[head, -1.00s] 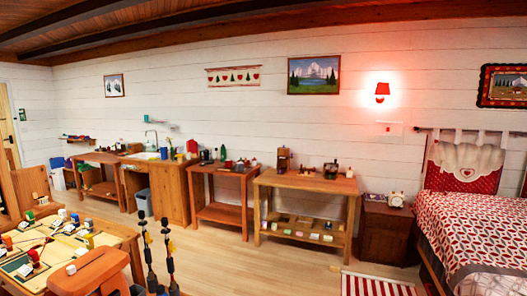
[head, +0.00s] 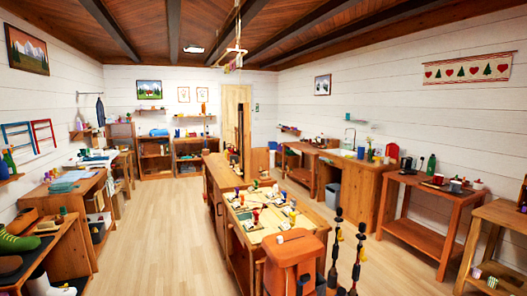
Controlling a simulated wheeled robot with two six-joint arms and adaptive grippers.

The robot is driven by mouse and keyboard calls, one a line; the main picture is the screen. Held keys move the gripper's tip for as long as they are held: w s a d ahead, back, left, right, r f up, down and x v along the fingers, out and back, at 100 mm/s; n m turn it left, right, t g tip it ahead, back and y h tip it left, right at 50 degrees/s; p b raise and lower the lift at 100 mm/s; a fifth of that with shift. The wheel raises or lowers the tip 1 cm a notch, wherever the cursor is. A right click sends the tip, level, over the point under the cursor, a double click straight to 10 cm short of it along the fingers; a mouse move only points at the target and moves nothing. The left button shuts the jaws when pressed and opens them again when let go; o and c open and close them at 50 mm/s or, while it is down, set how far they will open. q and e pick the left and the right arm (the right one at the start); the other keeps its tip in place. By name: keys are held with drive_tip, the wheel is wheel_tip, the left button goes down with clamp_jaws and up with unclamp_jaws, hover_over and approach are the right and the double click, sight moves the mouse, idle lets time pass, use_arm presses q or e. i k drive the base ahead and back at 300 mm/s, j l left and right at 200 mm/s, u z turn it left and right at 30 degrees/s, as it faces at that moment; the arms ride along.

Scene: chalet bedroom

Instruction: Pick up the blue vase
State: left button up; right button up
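I cannot make out a blue vase for certain in the head view. A small blue object (head: 361,152) stands on the sink counter at the right, too small to identify. Another blue item (head: 160,132) lies on top of the shelf unit at the back left, and its shape is unclear.
A long wooden island (head: 214,176) with small colourful items runs down the middle. Workbenches line both walls. The wooden floor (head: 150,225) left of the island is clear.

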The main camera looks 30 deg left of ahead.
sight(361, 149)
drive_tip(key=u, duration=0.25)
drive_tip(key=i+z, duration=0.35)
drive_tip(key=i, duration=0.2)
drive_tip(key=i+l+z, duration=0.35)
drive_tip(key=i, duration=0.5)
drive_tip(key=i+z, duration=0.35)
drive_tip(key=i, duration=0.5)
drive_tip(key=i+j+z, duration=0.2)
drive_tip(key=i+z, duration=0.15)
drive_tip(key=i, duration=0.5)
drive_tip(key=i+u, duration=0.7)
drive_tip(key=i+l+u, duration=0.3)
drive_tip(key=i, duration=0.2)
drive_tip(key=i+j+u, duration=0.15)
drive_tip(key=u, duration=0.25)
drive_tip(key=i+j+u, duration=0.1)
drive_tip(key=i+u, duration=0.15)
drive_tip(key=u, duration=0.15)
drive_tip(key=i+u, duration=0.2)
drive_tip(key=u, duration=0.2)
drive_tip(key=i+u, duration=0.35)
drive_tip(key=i, duration=0.7)
drive_tip(key=i+j+z, duration=0.1)
drive_tip(key=i, duration=0.6)
drive_tip(key=i+z, duration=0.25)
drive_tip(key=i, duration=0.35)
drive_tip(key=i+j+z, duration=0.2)
drive_tip(key=i, duration=0.45)
